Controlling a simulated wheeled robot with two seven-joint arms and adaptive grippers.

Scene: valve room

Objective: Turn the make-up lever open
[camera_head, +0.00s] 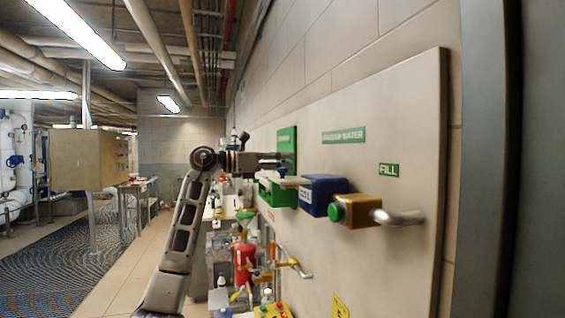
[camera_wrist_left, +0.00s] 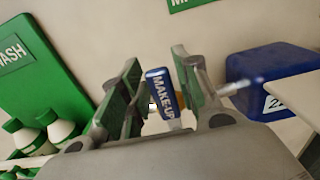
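The make-up lever (camera_wrist_left: 162,92) has a blue grip with white MAKE-UP lettering. In the left wrist view it stands slightly tilted between the two fingers of my left gripper (camera_wrist_left: 157,72). The fingers are apart, one on each side of the lever; the right finger is closer to it, and I cannot tell whether it touches. In the head view my left gripper (camera_head: 280,161) reaches right, close to the wall panel. The lever is mostly hidden there behind the gripper. My right gripper is in neither view.
A blue box (camera_head: 322,196) and a brass FILL valve (camera_head: 360,211) with a green knob and metal spout jut from the beige panel (camera_head: 400,150). A green rack (camera_wrist_left: 40,75) with bottles stands left of the gripper. A red extinguisher (camera_head: 244,262) is below.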

